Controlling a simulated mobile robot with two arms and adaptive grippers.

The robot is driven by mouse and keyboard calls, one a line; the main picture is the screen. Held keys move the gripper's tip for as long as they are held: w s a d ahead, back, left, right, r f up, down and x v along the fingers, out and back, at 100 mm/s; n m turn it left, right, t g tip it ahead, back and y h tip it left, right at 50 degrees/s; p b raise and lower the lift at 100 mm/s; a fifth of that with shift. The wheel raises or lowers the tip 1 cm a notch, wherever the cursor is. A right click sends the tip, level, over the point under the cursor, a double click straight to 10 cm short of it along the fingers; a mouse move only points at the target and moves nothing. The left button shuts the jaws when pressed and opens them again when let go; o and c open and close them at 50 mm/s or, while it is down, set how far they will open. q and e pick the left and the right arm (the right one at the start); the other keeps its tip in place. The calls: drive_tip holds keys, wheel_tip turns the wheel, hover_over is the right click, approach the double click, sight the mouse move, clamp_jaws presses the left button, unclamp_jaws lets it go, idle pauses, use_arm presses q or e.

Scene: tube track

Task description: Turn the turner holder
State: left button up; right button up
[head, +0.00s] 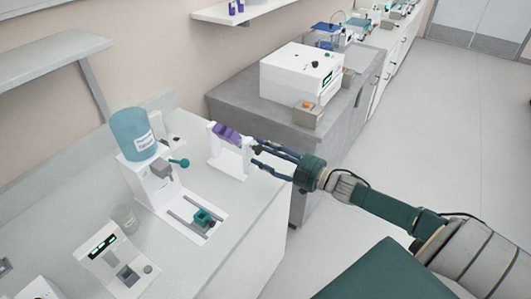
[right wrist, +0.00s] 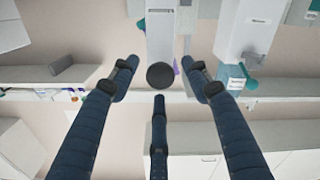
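The turner holder (head: 229,151) is a white stand with purple tubes between its uprights, on the light bench in the head view. In the right wrist view its white upright (right wrist: 160,35) shows end-on, with a dark round knob (right wrist: 160,75) at its end. My right gripper (head: 257,155) is at the holder's right side. Its three dark blue fingers are spread around the knob in the wrist view, with visible gaps and nothing gripped; I cannot tell how far along the knob they reach. My left gripper is not in view.
A white dispenser with a blue bottle (head: 139,134) stands left of the holder, its teal lever (head: 179,162) pointing towards it. A railed plate with a green carrier (head: 203,217) lies in front. A white machine (head: 301,78) stands on the grey counter behind. A shelf (head: 48,57) overhangs at left.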

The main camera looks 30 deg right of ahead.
drive_tip(key=shift+s, duration=0.15)
drive_tip(key=v, duration=1.1)
drive_tip(key=shift+s+d, duration=0.2)
drive_tip(key=shift+s, duration=0.1)
drive_tip(key=shift+f, duration=0.1)
drive_tip(key=shift+c, duration=0.4)
drive_tip(key=w+a+m+b, duration=0.1)
drive_tip(key=w+m+b, duration=0.1)
drive_tip(key=w, duration=0.2)
drive_tip(key=w+a+m+b, duration=0.2)
drive_tip(key=w+b, duration=0.1)
drive_tip(key=w, duration=0.1)
drive_tip(key=w+a+m+b, duration=0.2)
drive_tip(key=w+b, duration=0.1)
drive_tip(key=w, duration=0.1)
drive_tip(key=shift+w, duration=0.1)
drive_tip(key=shift+w+a, duration=0.3)
drive_tip(key=shift+w, duration=0.3)
